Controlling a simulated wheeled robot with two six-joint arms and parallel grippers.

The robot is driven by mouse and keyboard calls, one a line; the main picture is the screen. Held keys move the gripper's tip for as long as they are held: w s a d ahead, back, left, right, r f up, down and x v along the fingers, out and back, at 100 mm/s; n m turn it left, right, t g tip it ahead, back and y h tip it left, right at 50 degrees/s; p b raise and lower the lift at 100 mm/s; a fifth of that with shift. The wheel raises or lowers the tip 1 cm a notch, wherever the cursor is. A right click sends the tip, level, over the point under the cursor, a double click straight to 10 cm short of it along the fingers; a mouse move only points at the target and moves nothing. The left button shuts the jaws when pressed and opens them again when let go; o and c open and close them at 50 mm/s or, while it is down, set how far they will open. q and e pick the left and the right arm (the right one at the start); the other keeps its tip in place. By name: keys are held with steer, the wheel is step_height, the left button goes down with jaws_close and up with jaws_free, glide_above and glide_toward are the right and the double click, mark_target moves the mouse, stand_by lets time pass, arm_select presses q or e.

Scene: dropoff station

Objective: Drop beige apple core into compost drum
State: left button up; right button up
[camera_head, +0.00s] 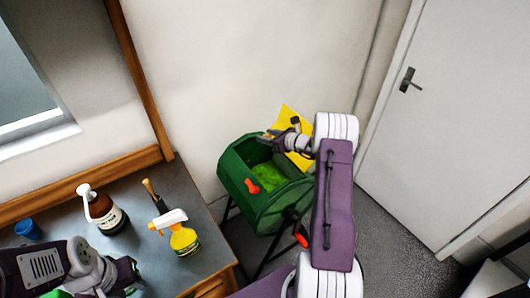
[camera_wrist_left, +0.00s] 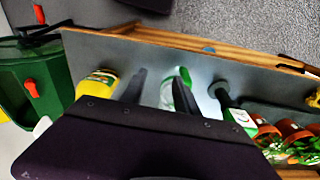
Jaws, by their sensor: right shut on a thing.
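The green compost drum (camera_head: 235,160) stands on a dark frame beside the counter, its hatch open on bright green contents. It also shows at the left of the left wrist view (camera_wrist_left: 50,70). My right gripper (camera_head: 268,135) is above the drum's back rim, near the opening. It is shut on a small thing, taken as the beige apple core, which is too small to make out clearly. My left gripper (camera_wrist_left: 160,85) is open over the counter, its two dark fingers apart, with a green and white bottle (camera_wrist_left: 182,78) visible between them.
The grey counter (camera_head: 205,215) holds a yellow spray bottle (camera_head: 183,238), a brown pump bottle (camera_head: 104,212), a wooden-handled brush (camera_head: 154,195) and a blue cup (camera_head: 28,229). Potted plants (camera_wrist_left: 292,132) show at the right. A yellow sheet (camera_head: 290,118) is behind the drum. Floor before the door (camera_head: 440,120) is clear.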

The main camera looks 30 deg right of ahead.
steer(key=shift+w+d+f, duration=0.1)
steer(key=shift+d+f, duration=0.05)
steer(key=shift+f, duration=0.1)
steer(key=shift+f+b, duration=0.35)
step_height(320, 180, down, 6)
steer(key=b, duration=0.3)
steer(key=o, duration=1.4)
steer(key=shift+c, duration=0.2)
steer(key=b+v, duration=0.1)
steer(key=v, duration=0.8)
steer(key=shift+b, duration=0.35)
